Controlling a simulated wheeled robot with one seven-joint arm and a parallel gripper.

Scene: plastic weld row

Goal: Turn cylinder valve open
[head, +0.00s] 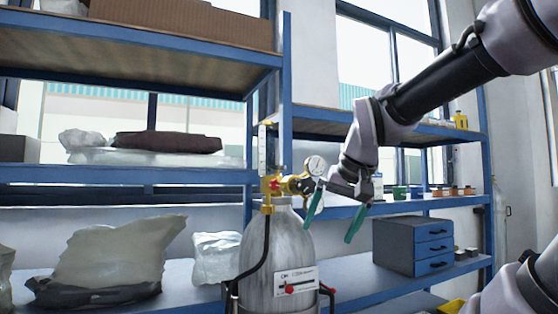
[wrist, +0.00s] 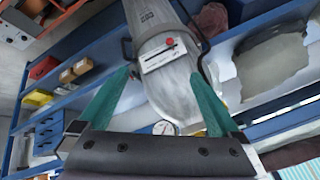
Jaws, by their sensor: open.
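A grey gas cylinder (head: 277,250) stands upright in front of the shelving. A brass valve and regulator (head: 291,185) sit on its top, with a small red part (head: 274,184) at the left and a round white gauge (head: 316,165) at the right. My gripper (head: 328,233) is open, its two teal fingers pointing down just right of the valve and cylinder shoulder. In the wrist view, the cylinder (wrist: 172,82) shows between and beyond the open fingers (wrist: 160,74). The gauge (wrist: 163,128) shows near the gripper's base. The valve's handwheel is not clear in the wrist view.
Blue shelving (head: 283,120) stands behind and left of the cylinder. A grey-blue drawer box (head: 412,246) stands on the lower shelf at the right. Plastic-wrapped bags (head: 112,254) lie on the left shelf. A black hose (head: 254,262) runs down the cylinder's left side.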

